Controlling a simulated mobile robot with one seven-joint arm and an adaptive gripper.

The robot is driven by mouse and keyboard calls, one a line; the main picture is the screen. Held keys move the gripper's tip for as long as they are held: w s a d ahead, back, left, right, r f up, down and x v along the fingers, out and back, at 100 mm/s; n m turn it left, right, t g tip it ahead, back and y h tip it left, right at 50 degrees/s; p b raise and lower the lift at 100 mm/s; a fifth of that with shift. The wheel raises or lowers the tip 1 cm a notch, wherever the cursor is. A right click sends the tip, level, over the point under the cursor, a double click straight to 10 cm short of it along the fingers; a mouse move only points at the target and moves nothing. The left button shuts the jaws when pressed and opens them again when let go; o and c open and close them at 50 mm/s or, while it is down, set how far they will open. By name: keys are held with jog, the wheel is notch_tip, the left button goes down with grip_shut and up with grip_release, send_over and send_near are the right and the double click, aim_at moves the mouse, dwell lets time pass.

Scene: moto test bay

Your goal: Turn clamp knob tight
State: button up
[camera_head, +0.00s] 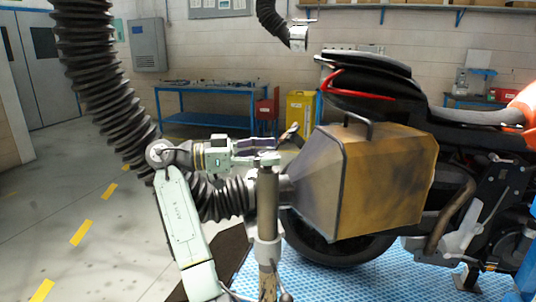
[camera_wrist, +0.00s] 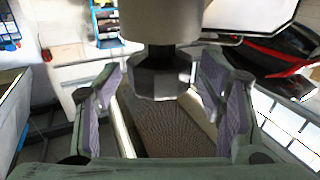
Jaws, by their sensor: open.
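The clamp knob (camera_wrist: 160,76) is a dark faceted knob in the wrist view, at the end of a pale cylinder (camera_wrist: 160,22) that enters from the top. My gripper (camera_wrist: 165,100) is open, with one ridged finger on each side of the knob. Gaps show between the knob and both fingers, so it is not gripped. In the head view my gripper (camera_head: 266,152) points right, level with the top of an upright post (camera_head: 267,205) beside the hood's narrow end. I cannot clearly make out the knob in the head view.
A large tan hood (camera_head: 385,180) on a black ribbed hose (camera_head: 222,199) stands right of the post, in front of the motorcycle (camera_head: 370,75). A blue workbench (camera_head: 205,120) stands behind. The floor at left is open.

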jog(key=s+a, duration=0.1)
jog(key=a, duration=1)
jog(key=shift+s+a, duration=0.2)
jog(key=shift+a, duration=0.15)
